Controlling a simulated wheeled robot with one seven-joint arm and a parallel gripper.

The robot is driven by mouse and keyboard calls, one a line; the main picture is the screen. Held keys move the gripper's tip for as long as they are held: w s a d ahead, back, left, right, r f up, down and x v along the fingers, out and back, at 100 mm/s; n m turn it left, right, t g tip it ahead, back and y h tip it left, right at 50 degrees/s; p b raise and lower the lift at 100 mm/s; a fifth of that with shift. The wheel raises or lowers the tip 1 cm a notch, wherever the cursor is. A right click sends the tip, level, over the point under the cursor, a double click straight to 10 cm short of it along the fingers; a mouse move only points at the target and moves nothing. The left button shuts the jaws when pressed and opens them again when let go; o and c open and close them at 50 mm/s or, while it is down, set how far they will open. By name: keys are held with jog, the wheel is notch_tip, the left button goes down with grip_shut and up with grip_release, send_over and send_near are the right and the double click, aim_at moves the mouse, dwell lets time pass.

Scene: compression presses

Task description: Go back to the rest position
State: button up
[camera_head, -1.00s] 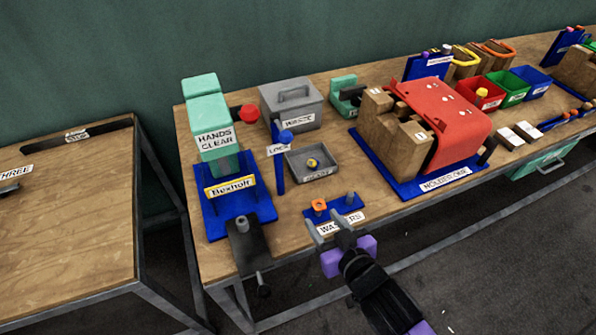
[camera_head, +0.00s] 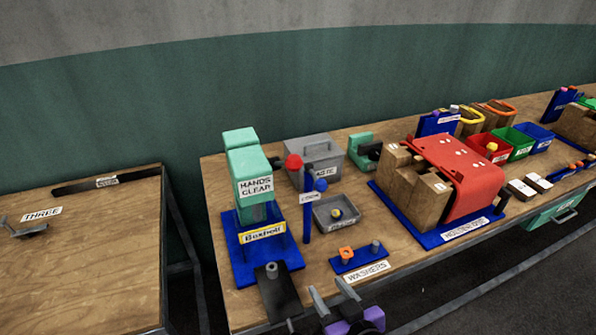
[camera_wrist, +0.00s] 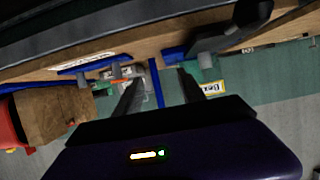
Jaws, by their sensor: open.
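My gripper (camera_head: 336,302) is at the bottom of the head view, in front of the table's front edge by the washers label. Its two grey fingers are apart with nothing between them. In the wrist view my gripper (camera_wrist: 158,82) also shows open and empty, with the bench upside down beyond it. The green press (camera_head: 252,185) marked "HANDS CLEAR" stands on its blue base to the left of my gripper. The blue washer stand (camera_head: 360,257) with an orange piece and a grey peg lies just beyond my fingers, apart from them.
A black block (camera_head: 277,290) juts over the front edge, close left of my gripper. A grey tray (camera_head: 322,222) holds a yellow piece. The red-covered molder (camera_head: 468,180) stands to the right. A second table (camera_head: 90,265) is at the left, across a gap.

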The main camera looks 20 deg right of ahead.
jog(key=s+a+r+n+t+y, duration=0.2)
jog(key=s+a+r+n+y, duration=0.15)
jog(key=r, duration=0.25)
jog(key=s+d+r+m+h, duration=0.1)
jog(key=s, duration=1.2)
jog(key=s+d+r+m+h, duration=0.1)
jog(key=s+d+m+h, duration=0.1)
jog(key=s, duration=1)
jog(key=shift+s+d+r+g, duration=0.25)
jog(key=shift+s+r+g, duration=0.1)
jog(key=shift+g, duration=0.05)
jog(key=shift+m+h, duration=0.25)
